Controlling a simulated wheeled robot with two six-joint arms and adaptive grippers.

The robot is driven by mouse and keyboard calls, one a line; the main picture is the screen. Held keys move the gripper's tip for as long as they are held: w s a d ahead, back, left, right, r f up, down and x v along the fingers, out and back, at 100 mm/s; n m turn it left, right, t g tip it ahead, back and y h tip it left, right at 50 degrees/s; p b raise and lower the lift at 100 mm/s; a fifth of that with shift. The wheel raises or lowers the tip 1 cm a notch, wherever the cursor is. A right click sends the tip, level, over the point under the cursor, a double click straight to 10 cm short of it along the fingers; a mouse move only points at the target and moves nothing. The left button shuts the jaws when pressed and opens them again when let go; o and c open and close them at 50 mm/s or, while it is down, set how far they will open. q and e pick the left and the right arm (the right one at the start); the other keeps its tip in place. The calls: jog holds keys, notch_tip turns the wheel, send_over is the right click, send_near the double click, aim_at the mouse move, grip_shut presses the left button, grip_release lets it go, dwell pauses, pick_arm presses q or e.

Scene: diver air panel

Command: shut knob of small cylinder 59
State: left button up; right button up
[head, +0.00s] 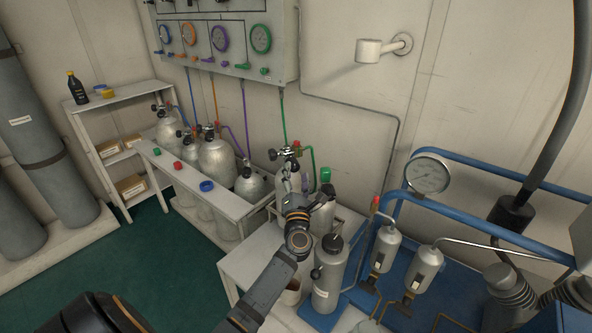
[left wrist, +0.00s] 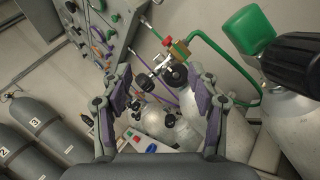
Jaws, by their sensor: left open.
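A silver cylinder (head: 291,178) stands by the wall behind my left gripper, with a black-knobbed valve and a green hose on top. No number 59 is readable, so I cannot tell if this is small cylinder 59. Its black knob (head: 272,154) also shows in the left wrist view (left wrist: 178,75), beside a brass fitting. My left gripper (left wrist: 160,92) is open and empty, its purple-padded fingers either side of the line towards that knob. The knob appears beyond the fingertips; contact is not visible. In the head view the gripper (head: 288,178) partly hides the cylinder. My right gripper is not in view.
Several silver cylinders (head: 217,163) stand in a white rack to the left. A gauge panel (head: 235,38) hangs above. A grey bottle (head: 328,278) and a green-capped cylinder (head: 323,215) stand close to my left arm. Blue pipework (head: 480,167) is at right.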

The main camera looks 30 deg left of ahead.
aim_at(296, 168)
pick_arm(q)
jog(key=f, duration=0.2)
jog(key=w+f, duration=0.1)
jog(key=shift+a+f+b, duration=0.25)
jog(key=shift+a+b, duration=0.1)
jog(key=shift+b, duration=0.05)
jog(key=x, duration=0.6)
jog(key=shift+w+a+r, duration=0.1)
jog(key=shift+w, duration=0.1)
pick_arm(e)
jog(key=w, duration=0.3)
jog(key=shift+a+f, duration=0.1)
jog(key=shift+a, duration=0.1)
pick_arm(q)
jog(key=shift+s, duration=0.1)
jog(key=c, duration=1.2)
